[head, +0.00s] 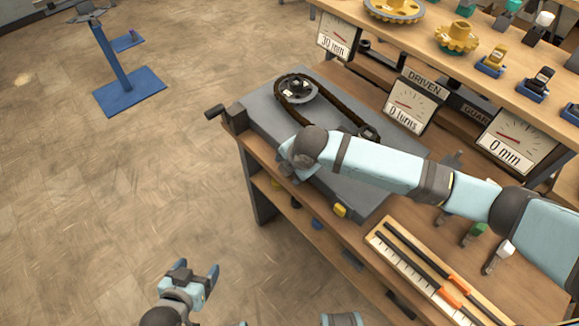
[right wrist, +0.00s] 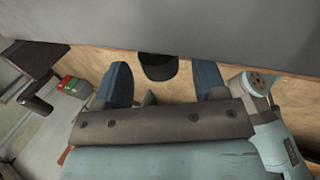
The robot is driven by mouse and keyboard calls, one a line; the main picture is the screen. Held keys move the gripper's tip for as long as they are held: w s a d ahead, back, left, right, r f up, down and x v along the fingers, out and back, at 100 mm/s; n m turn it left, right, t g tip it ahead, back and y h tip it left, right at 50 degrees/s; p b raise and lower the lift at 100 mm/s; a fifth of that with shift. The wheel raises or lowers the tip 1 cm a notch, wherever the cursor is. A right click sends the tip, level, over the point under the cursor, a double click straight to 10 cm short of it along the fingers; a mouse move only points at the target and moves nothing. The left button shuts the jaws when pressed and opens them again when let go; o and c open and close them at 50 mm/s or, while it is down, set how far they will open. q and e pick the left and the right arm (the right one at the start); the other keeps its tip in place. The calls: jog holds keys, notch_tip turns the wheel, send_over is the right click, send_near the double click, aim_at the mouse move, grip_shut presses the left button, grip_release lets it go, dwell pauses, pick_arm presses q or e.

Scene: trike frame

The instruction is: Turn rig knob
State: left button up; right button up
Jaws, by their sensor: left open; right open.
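The grey rig (head: 262,118) lies on the bench and carries a chain (head: 330,118) around two sprockets. A dark round knob (right wrist: 158,66) sits under the rig's grey edge in the right wrist view. My right gripper (right wrist: 163,72) is open, with one blue finger on each side of the knob; I cannot tell whether they touch it. In the head view my right wrist (head: 303,150) is at the rig's front edge and hides the knob. A dark crank handle (head: 213,112) sticks out at the rig's left end. My left gripper (head: 197,270) is open and empty over the floor.
Dials stand behind the rig, one marked DRIVEN reading 0 turns (head: 408,103) and one reading 0 mm (head: 512,140). Gears (head: 456,37) stand on the upper shelf. A ruler tray (head: 420,270) lies right of the rig.

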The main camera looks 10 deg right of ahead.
jog(key=v, duration=1.2)
jog(key=shift+r+p, duration=0.25)
jog(key=shift+p, duration=0.1)
